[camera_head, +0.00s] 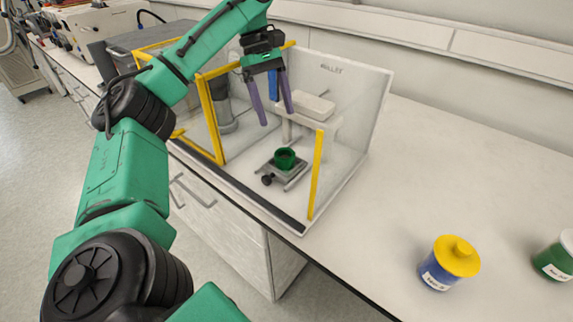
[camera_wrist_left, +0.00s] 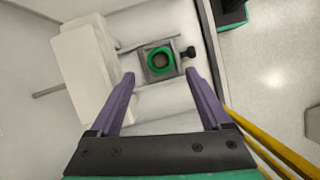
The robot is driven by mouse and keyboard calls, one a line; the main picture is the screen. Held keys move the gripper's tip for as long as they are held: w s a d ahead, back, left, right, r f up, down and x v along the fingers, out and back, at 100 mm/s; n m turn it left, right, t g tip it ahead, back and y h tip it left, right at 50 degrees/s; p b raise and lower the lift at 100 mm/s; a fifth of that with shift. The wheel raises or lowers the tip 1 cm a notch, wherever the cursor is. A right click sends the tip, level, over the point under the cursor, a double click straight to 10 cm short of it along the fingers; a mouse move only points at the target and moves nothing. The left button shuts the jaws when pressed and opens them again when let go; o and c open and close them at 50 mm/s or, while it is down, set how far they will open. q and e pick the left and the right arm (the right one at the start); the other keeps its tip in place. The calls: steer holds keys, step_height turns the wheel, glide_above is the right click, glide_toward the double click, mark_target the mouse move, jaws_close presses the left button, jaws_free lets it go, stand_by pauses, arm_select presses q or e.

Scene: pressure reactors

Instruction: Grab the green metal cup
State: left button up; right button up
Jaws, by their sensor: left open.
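The green metal cup (camera_head: 285,158) stands upright on a small grey plate with a black knob (camera_head: 281,172), inside a clear-walled enclosure. In the left wrist view the cup (camera_wrist_left: 160,60) shows from above as a green ring with a dark inside. My left gripper (camera_head: 271,118) is open and empty, with its two purple fingers pointing down above the cup and apart from it. In the left wrist view the fingers (camera_wrist_left: 160,76) are spread, and the cup lies beyond their tips, between their lines. My right gripper is not in view.
The enclosure has yellow-edged front panels (camera_head: 316,172) and a clear right wall (camera_head: 355,130). A white block-shaped device (camera_head: 313,106) stands behind the cup. A blue jar with a yellow lid (camera_head: 456,257) and a green jar (camera_head: 555,262) stand on the right bench.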

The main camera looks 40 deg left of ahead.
mark_target(284, 157)
arm_select(q)
steer(key=x, duration=0.3)
steer(key=a+x, duration=0.1)
steer(key=x, duration=0.7)
steer(key=shift+w+a+f+b, duration=0.15)
steer(key=shift+a+f+b, duration=0.1)
steer(key=shift+f+b, duration=0.1)
steer(key=c, duration=1.3)
